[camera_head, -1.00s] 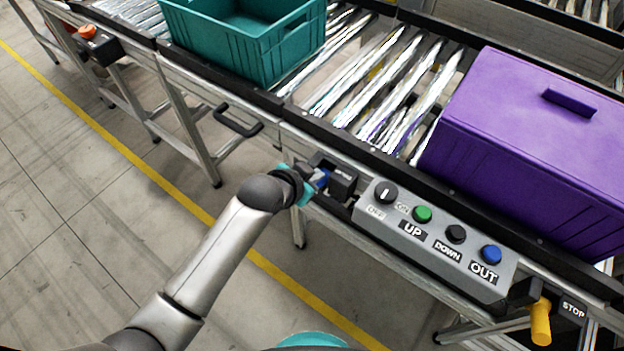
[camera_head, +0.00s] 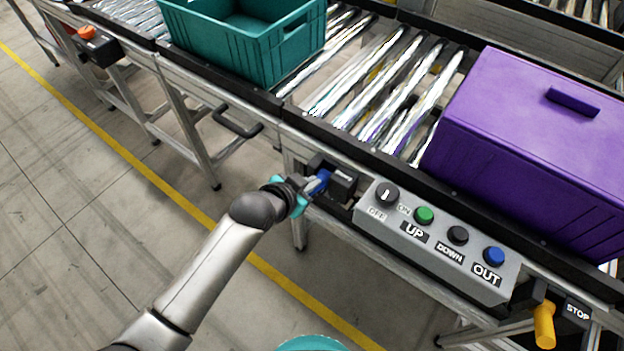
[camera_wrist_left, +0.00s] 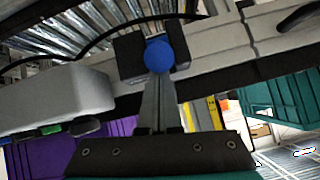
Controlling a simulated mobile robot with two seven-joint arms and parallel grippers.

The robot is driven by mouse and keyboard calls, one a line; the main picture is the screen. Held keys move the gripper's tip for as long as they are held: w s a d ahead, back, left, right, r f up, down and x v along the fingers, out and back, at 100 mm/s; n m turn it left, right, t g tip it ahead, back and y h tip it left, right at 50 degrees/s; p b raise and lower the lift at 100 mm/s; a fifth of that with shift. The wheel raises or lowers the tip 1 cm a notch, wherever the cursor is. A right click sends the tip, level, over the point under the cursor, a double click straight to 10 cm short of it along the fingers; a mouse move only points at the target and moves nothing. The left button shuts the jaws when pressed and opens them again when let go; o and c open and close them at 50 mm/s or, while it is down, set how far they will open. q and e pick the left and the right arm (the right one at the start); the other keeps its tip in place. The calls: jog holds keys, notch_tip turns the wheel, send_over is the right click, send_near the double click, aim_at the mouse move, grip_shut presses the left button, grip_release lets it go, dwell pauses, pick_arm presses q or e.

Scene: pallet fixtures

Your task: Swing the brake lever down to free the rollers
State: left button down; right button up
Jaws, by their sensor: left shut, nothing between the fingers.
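A blue-ended lever (camera_head: 319,181) sits at a black block (camera_head: 342,182) on the conveyor's front rail, left of the button panel. The block's small label is unreadable. My left gripper (camera_head: 309,189) is shut and empty right beside the blue part. In the left wrist view the blue round knob (camera_wrist_left: 159,54) stands just past the tips of my closed fingers (camera_wrist_left: 158,80); I cannot tell whether they touch. A yellow handle (camera_head: 544,326) hangs at the lower right beside a STOP plate (camera_head: 576,311). My right gripper does not show.
The grey button panel (camera_head: 436,240) has a black selector and green, black and blue buttons close to my gripper. A purple case (camera_head: 535,150) and a teal crate (camera_head: 245,40) stand on the rollers (camera_head: 375,85). The floor in front is open.

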pick_arm(q)
jog(key=shift+s+a+f+b, duration=0.15)
jog(key=shift+s+f+b, duration=0.05)
jog(key=shift+f+b, duration=0.15)
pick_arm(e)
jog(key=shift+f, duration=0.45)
